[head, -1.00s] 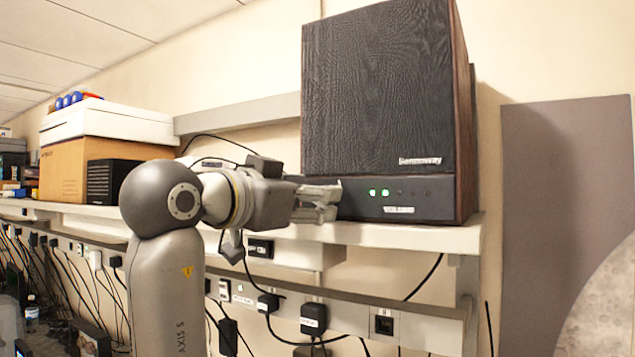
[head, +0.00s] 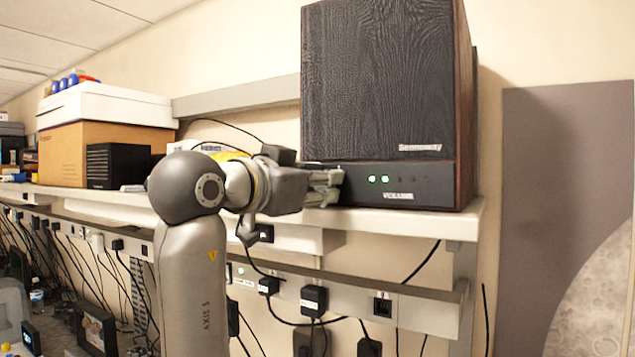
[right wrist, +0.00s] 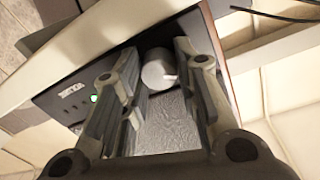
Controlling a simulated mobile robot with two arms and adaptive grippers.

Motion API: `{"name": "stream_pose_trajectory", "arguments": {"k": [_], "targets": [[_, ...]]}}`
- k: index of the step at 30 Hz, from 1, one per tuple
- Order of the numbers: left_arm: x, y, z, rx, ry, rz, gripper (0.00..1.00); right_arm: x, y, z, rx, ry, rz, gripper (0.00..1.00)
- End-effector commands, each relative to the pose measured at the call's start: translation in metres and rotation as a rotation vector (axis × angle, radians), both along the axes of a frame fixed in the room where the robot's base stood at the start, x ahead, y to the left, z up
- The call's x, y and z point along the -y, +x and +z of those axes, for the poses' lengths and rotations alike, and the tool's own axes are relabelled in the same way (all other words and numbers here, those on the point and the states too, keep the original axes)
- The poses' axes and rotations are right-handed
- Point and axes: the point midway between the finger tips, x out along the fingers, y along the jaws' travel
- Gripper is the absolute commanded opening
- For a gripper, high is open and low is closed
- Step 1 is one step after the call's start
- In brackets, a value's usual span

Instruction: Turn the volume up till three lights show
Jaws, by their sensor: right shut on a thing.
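The dark speaker (head: 375,85) stands on the shelf with a black control strip (head: 440,190) along its bottom, marked VOLUME. Two green lights (head: 378,180) are lit there, and the lights to their right are dark. My right gripper (head: 328,186) is at the left end of this strip and hides the knob in the head view. In the right wrist view the pale round volume knob (right wrist: 157,70) sits between the fingers of my right gripper (right wrist: 158,62), which is shut on it. My left gripper is not in view.
The speaker stands near the right end of the white shelf (head: 400,222). A cardboard box (head: 62,158) and a small black box (head: 112,165) stand further left. Cables and plugs (head: 313,299) hang below the shelf. A grey panel (head: 550,180) is on the wall at right.

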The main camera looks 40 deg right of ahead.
Motion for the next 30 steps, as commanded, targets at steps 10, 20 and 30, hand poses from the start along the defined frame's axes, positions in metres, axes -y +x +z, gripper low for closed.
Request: {"name": "stream_pose_trajectory", "arguments": {"k": [10, 20, 30], "targets": [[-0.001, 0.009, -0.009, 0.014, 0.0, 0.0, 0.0, 0.0, -0.001, 0.0, 0.105, 0.026, 0.002, 0.05], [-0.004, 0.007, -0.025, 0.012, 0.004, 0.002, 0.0, 0.0, -0.001, 0.001, 0.358, 0.099, 0.002, 0.05], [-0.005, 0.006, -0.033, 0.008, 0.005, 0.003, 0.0, 0.0, -0.002, 0.002, 0.597, 0.167, 0.001, 0.05]]}}
